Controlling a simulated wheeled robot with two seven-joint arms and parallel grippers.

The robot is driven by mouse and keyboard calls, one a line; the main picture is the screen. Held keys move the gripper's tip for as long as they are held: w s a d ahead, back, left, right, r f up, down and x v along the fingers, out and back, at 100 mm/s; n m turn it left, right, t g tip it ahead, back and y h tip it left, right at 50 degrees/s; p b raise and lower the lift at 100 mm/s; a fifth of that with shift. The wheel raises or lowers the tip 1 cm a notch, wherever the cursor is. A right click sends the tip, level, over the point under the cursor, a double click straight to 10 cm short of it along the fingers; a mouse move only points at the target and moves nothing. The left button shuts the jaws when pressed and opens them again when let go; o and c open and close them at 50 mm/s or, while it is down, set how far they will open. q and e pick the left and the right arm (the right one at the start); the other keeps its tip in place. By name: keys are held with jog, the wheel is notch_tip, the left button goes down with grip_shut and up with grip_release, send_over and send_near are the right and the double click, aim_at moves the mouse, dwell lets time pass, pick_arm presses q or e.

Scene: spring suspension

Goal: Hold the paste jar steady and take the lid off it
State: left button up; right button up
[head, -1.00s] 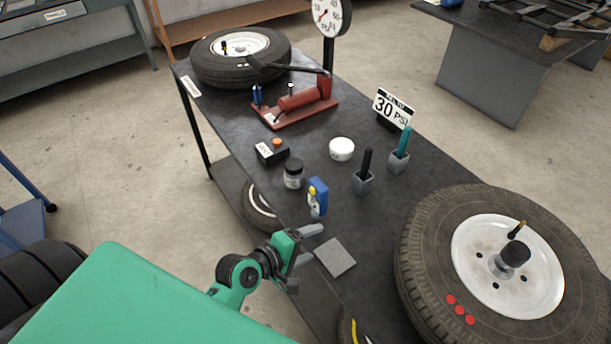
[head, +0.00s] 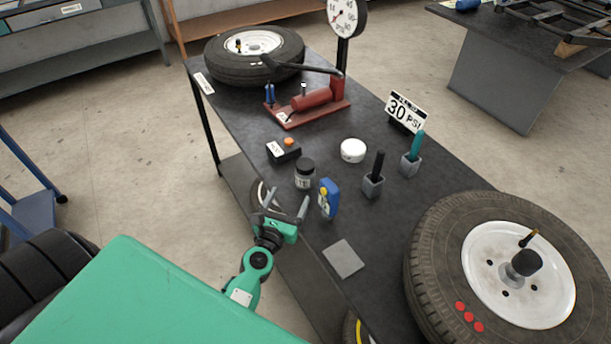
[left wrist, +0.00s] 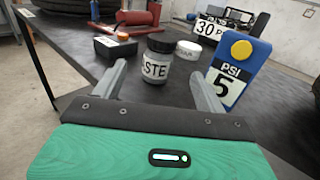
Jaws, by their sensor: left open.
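The paste jar (head: 305,175) stands upright on the dark table, a small grey jar with a dark lid (head: 306,164) on it. In the left wrist view the paste jar (left wrist: 157,66) shows a white label reading "STE", and its lid (left wrist: 161,45) sits on top. My left gripper (head: 287,203) is open and empty at the table's near edge, in front of the jar. In the left wrist view the jar stands ahead, beyond and between the two fingertips (left wrist: 158,78), apart from them. My right gripper is not in view.
A blue gauge (head: 329,198) with a yellow button stands close to the right of my left gripper. A black box with an orange button (head: 284,151), a white tub (head: 353,151) and two pen holders (head: 373,187) stand around the jar. A grey pad (head: 344,258) lies flat nearer me.

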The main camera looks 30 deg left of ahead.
aim_at(302, 172)
pick_arm(q)
jog(key=w, duration=0.4)
jog(key=w+a, duration=0.1)
jog(key=w, duration=0.4)
jog(key=w+p, duration=0.1)
jog(key=w, duration=0.3)
jog(key=shift+w+a, duration=0.2)
jog(key=shift+a, duration=0.15)
jog(key=c, duration=1.2)
